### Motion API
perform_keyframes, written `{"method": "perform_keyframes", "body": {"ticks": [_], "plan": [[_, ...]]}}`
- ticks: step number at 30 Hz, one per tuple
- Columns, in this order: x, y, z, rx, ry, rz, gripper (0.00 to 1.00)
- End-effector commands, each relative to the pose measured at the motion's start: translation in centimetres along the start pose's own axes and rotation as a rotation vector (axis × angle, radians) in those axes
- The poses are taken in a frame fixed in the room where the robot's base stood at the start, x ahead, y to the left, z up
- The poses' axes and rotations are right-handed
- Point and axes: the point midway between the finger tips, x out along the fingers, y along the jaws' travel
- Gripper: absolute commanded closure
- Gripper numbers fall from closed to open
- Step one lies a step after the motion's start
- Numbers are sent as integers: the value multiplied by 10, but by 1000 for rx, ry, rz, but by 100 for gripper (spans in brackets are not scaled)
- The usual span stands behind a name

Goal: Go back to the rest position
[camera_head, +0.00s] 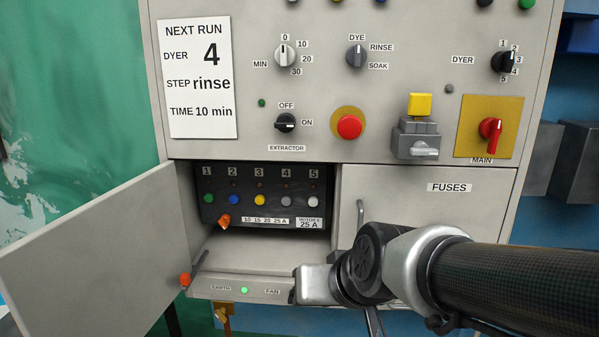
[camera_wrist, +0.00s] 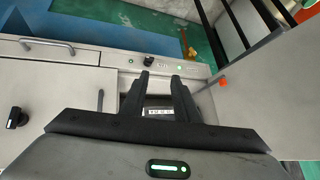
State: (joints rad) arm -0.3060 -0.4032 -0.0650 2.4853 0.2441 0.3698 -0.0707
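In the wrist view my gripper (camera_wrist: 161,74) is open, its two dark fingers apart with nothing between them. Beyond them shows a white label strip (camera_wrist: 159,111) inside the fuse compartment. In the head view my arm comes in from the right and its wrist is in front of the lower panel, beside the open fuse compartment (camera_head: 262,256); the fingers cannot be made out there. The grey control panel (camera_head: 260,80) stands ahead, with a card reading dyer 4, rinse, 10 min (camera_head: 198,78). The minute dial (camera_head: 285,55) points at 0 and the mode dial (camera_head: 356,56) points up at DYE.
The compartment door (camera_head: 95,250) hangs open to the left. An orange piece (camera_head: 224,220) is below the fuse row and another (camera_head: 185,280) is by the door's edge. The FUSES door (camera_head: 400,190) at right is closed, with a bar handle. A red MAIN switch (camera_head: 490,129) is above it.

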Motion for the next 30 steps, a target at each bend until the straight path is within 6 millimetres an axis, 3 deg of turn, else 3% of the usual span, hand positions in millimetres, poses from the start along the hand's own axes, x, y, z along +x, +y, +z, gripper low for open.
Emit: {"method": "perform_keyframes", "body": {"ticks": [3, 12, 23, 30], "plan": [[-40, 31, 17, 6, -45, 70, 72], [-119, 88, 74, 50, -171, 277, 72], [-190, 66, 10, 43, -175, 262, 72], [-262, 47, -49, 43, -175, 261, 72]]}}
